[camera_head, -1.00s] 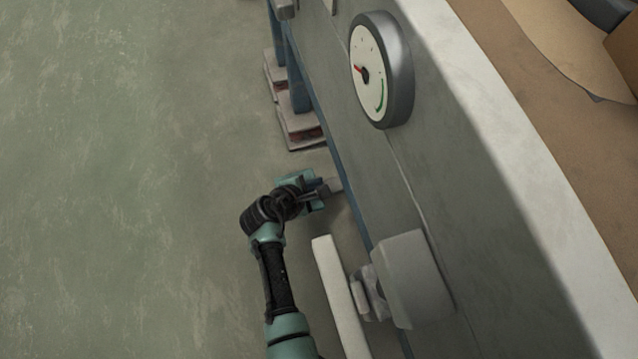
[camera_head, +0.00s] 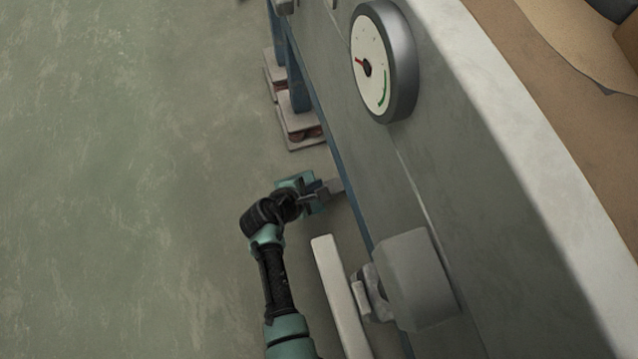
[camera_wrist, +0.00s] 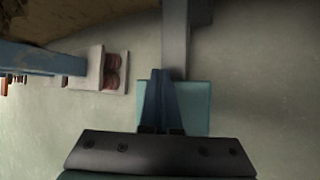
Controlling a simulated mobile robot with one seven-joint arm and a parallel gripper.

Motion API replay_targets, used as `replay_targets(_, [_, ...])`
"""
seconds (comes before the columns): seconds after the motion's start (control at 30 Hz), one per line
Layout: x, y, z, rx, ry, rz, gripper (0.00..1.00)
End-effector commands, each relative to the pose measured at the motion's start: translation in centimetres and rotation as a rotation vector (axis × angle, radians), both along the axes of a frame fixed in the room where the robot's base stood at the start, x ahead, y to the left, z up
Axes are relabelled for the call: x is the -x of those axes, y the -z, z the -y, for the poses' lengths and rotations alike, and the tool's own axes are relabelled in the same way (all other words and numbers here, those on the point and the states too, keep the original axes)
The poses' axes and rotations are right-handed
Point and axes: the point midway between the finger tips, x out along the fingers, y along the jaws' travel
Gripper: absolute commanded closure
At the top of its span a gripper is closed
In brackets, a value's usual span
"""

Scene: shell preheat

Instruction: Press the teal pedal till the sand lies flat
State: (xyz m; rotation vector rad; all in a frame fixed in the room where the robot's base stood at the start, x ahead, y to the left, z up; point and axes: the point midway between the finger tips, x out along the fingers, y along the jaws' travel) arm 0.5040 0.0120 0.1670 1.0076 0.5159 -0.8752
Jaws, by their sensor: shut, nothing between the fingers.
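The teal pedal (camera_head: 316,207) sits low by the foot of the grey box wall, on the end of a grey lever (camera_head: 334,186). It also shows in the wrist view (camera_wrist: 196,106), behind my fingers. My gripper (camera_head: 308,193) is shut and empty, right over the pedal; in the wrist view its fingertips (camera_wrist: 163,76) lie across the pedal and the lever's end. I cannot tell whether they touch it. The brown sand (camera_head: 565,120) shows at the upper right, inside the pale rim, with a dark form partly in view at the corner.
A round dial (camera_head: 370,66) with a red needle and a green arc is on the wall. A grey housing with a white bar (camera_head: 338,290) juts out beside my arm. Blue legs stand on spring-like feet (camera_head: 299,128). The floor at left is clear.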

Motion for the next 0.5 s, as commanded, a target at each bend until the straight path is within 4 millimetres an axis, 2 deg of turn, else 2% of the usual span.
replay_targets(0.5, [0.07,0.78,-0.06,0.000,-0.001,-0.002,1.00])
